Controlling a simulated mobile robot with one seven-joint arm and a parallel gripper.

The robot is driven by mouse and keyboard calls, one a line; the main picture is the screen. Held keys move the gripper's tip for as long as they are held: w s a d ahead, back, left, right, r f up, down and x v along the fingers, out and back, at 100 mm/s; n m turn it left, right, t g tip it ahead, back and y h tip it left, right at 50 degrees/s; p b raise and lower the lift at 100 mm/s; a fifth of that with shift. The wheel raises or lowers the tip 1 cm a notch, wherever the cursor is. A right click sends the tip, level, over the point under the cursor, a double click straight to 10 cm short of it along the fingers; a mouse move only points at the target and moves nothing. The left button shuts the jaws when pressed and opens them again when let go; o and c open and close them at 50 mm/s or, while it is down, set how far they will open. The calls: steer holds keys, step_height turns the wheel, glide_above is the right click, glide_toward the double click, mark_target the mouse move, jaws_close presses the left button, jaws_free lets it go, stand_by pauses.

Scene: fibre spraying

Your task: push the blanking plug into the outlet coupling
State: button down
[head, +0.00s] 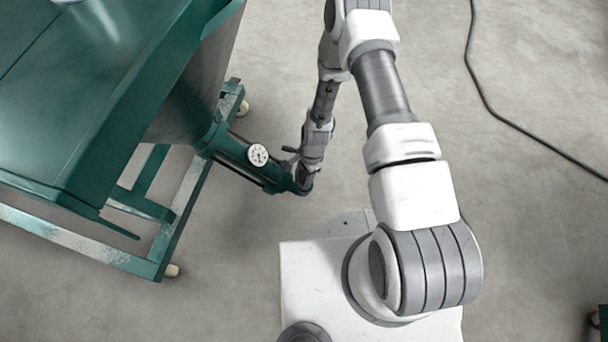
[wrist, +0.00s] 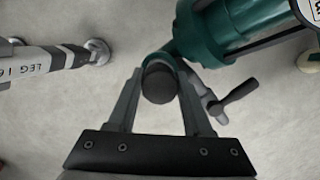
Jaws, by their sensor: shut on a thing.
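The blanking plug (wrist: 159,83) shows in the wrist view as a dark round piece between my fingertips. My gripper (wrist: 160,80) is shut on it. The green outlet coupling (wrist: 188,38) is just beyond the plug, at the end of a thick green pipe. The plug and fingers partly cover it, so I cannot tell whether the plug sits inside its mouth. In the head view my gripper (head: 304,176) is at the free end of the green outlet pipe (head: 232,150). The plug is hidden there.
A dark lever handle (wrist: 234,97) sticks out right of my fingers. A round gauge (head: 257,155) sits on the pipe. The green machine (head: 95,100) on its wheeled frame fills the left.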

steer(key=shift+f+b, duration=0.35)
steer(key=shift+f, duration=0.15)
steer(key=shift+c, duration=1.2)
jaws_free()
steer(key=shift+r, duration=0.1)
step_height(320, 180, up, 17)
steer(key=w+d+p, duration=0.1)
steer(key=d+p, duration=0.1)
steer(key=p, duration=0.4)
steer(key=shift+d, duration=0.2)
steer(key=shift+w+r, duration=0.1)
steer(key=shift+r, duration=0.05)
